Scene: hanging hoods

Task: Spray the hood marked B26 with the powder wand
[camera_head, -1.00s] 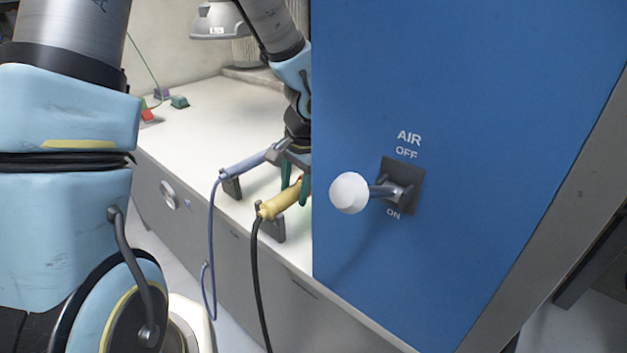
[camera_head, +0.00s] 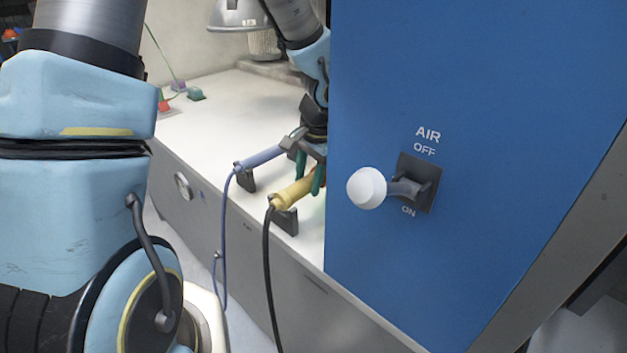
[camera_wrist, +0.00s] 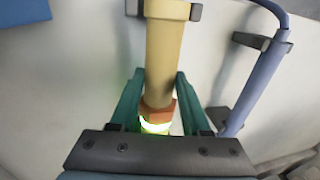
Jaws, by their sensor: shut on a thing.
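My gripper (camera_head: 308,168) is at the yellow wand (camera_head: 293,193) on the white bench. In the wrist view my gripper's green fingers (camera_wrist: 160,74) are shut on the yellow wand (camera_wrist: 164,50), one on each side, near an orange collar and a glowing green band. The wand's cable end rests in a dark cradle (camera_head: 286,221), and a black cable hangs from it. A blue wand (camera_head: 259,158) lies beside it in its own cradle. A grey hanging hood (camera_head: 238,16) is cut off at the top; no marking on it is readable.
A blue panel (camera_head: 480,80) fills the right and hides part of the bench (camera_head: 225,105). It carries an AIR lever with a white knob (camera_head: 367,188) between OFF and ON labels; I cannot tell its setting. Small coloured blocks (camera_head: 180,95) lie at the bench's far left.

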